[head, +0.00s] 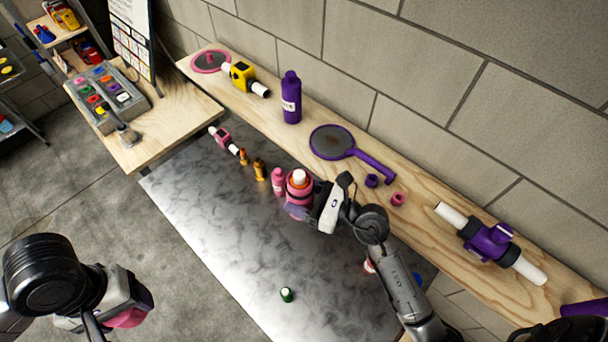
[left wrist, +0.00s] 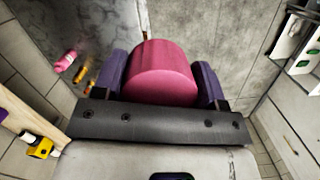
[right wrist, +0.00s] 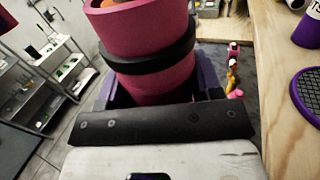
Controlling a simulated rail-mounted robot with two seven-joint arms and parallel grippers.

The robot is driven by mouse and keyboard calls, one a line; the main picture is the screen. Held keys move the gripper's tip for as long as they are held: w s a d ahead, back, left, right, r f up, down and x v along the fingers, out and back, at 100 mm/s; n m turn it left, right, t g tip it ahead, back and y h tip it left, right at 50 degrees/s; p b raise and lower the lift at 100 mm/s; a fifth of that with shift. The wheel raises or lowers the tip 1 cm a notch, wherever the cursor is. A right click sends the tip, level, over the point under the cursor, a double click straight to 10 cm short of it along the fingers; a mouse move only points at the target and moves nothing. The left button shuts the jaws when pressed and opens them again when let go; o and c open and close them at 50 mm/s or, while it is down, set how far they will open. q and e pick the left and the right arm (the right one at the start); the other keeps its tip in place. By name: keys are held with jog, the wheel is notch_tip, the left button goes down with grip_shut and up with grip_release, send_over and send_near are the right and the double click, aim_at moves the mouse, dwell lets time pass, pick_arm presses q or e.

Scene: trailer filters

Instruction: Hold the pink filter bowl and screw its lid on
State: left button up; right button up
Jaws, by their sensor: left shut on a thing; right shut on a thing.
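The pink filter bowl (head: 299,190) is upright in my right gripper (head: 301,208), over the back part of the metal table. A white and orange piece shows in its open top. In the right wrist view the bowl (right wrist: 150,30) has a black ring around it, and my fingers are shut on its lower part. I cannot tell if it touches the table. My left gripper (head: 137,312) is at the lower left, apart from the bowl. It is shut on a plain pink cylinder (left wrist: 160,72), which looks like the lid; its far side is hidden.
The metal table (head: 215,235) is mostly clear, with a green-capped item (head: 287,294) near its front. Small bottles (head: 260,169) stand left of the bowl. The wooden shelf (head: 330,110) behind holds a purple bottle (head: 291,100), a purple strainer (head: 332,142) and a purple valve (head: 488,240).

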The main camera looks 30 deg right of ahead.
jog(key=w+a+f+n+g+y, duration=0.1)
jog(key=a+n+g+y, duration=0.5)
jog(key=a, duration=0.6)
jog(key=shift+w+f+n+g, duration=0.3)
jog(key=shift+w+f+g, duration=0.1)
jog(key=shift+g, duration=0.7)
pick_arm(q)
jog(key=w+d+r, duration=0.2)
jog(key=d, duration=0.6)
jog(key=w+d+r, duration=0.3)
jog(key=d, duration=0.5)
jog(key=w+d+r, duration=0.2)
jog(key=d, duration=0.7)
jog(key=shift+w+r, duration=0.25)
jog(key=shift+w, duration=0.05)
jog(key=shift+a+f, duration=0.1)
jog(key=shift+f, duration=0.1)
jog(key=shift+f, duration=1.85)
jog(key=shift+s+f, duration=0.1)
jog(key=shift+f, duration=0.05)
jog(key=shift+f, duration=0.75)
jog(key=shift+f, duration=0.55)
